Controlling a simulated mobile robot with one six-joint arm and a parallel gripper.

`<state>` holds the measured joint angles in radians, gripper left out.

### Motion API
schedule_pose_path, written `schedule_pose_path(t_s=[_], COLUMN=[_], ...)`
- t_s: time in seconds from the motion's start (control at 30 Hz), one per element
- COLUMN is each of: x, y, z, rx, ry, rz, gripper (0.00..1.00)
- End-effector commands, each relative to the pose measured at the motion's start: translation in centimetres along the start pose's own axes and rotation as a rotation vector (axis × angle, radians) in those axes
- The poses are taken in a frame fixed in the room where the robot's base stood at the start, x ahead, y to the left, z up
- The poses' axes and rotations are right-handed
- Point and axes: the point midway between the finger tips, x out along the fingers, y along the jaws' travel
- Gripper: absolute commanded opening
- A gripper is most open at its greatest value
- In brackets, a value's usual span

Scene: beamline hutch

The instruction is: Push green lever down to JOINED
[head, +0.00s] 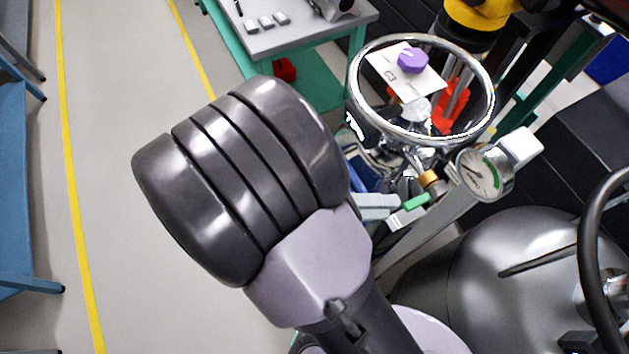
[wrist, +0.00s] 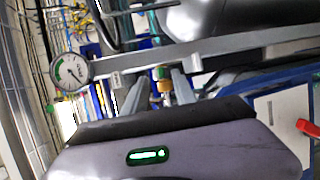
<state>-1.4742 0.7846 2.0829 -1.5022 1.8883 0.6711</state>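A small green lever (head: 417,201) shows in the head view, just below a brass fitting (head: 430,181) and left of the pressure gauge. In the wrist view, a small green part (wrist: 163,73) that looks like the lever sits above a brass piece (wrist: 165,87). My gripper (wrist: 159,80) has its two grey fingers apart, one on each side of these parts in the picture. I cannot tell whether either finger touches the lever. In the head view my dark wrist hides most of the gripper. The JOINED marking is not readable.
A round gauge (head: 484,171) stands close right of the lever and also shows in the wrist view (wrist: 70,71). A chrome ring (head: 489,112) is above it. A large steel vessel (head: 500,275) lies below right.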

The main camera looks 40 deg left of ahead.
Motion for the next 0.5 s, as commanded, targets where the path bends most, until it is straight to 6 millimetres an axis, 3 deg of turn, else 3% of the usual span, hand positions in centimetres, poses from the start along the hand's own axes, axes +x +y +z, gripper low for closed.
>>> schedule_pose_path(t_s=[0.3,0.5], x=[-8.6,-12.7], y=[0.4,0.3], z=[0.0,0.0], rx=[0.001,0.001], ry=[0.002,0.002], rz=[0.000,0.000], gripper=[0.33,0.33])
